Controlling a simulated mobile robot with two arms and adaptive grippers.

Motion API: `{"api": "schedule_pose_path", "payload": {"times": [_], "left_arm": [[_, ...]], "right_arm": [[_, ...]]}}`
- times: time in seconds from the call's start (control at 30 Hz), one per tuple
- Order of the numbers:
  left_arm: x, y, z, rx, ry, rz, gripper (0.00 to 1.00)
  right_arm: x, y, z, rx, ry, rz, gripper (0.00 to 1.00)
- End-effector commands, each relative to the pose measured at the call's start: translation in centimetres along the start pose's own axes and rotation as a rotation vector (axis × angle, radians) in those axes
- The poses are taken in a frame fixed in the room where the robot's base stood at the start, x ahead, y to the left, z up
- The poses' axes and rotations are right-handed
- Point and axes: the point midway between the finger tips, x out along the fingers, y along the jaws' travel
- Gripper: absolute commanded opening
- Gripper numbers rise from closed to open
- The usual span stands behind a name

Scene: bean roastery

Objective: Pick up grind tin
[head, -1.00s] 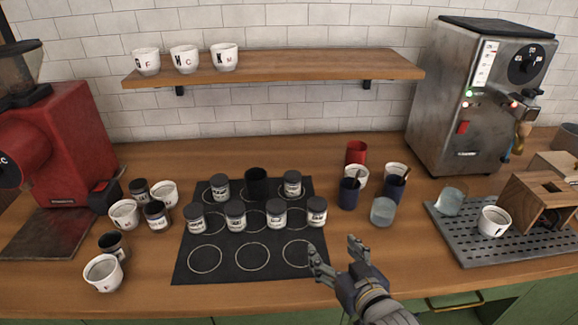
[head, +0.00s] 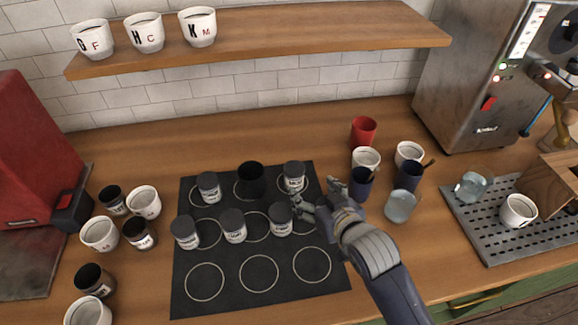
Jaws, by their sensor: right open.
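Several small labelled tins with dark lids stand on a black mat (head: 208,304) marked with white rings. A back-left tin (head: 208,187) and a back-right tin (head: 293,177) flank a plain black container (head: 250,180). In the middle row are a left tin (head: 185,233), a centre tin (head: 233,226) and a right tin (head: 279,219). The labels are too small to tell which is the grind tin. My right gripper (head: 316,196) is open, over the mat's right edge. It hides the spot of the row's rightmost tin. My left gripper is out of view.
White cups and dark tins crowd left of the mat. A shelf (head: 260,41) hangs above. The mat's front row is empty.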

Motion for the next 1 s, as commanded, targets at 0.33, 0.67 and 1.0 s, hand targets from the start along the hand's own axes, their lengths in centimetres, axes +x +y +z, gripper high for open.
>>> {"api": "schedule_pose_path", "payload": {"times": [0.33, 0.67, 1.0], "left_arm": [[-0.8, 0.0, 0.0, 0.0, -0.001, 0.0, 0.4], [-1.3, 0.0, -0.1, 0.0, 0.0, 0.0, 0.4], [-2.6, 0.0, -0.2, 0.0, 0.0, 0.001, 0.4]], "right_arm": [[3.6, 0.0, -0.2, 0.0, -0.002, 0.0, 0.69], [6.7, 0.0, -0.1, 0.0, 0.0, 0.0, 0.69], [9.6, -0.2, -0.6, 0.0, -0.001, 0.0, 0.69]]}}
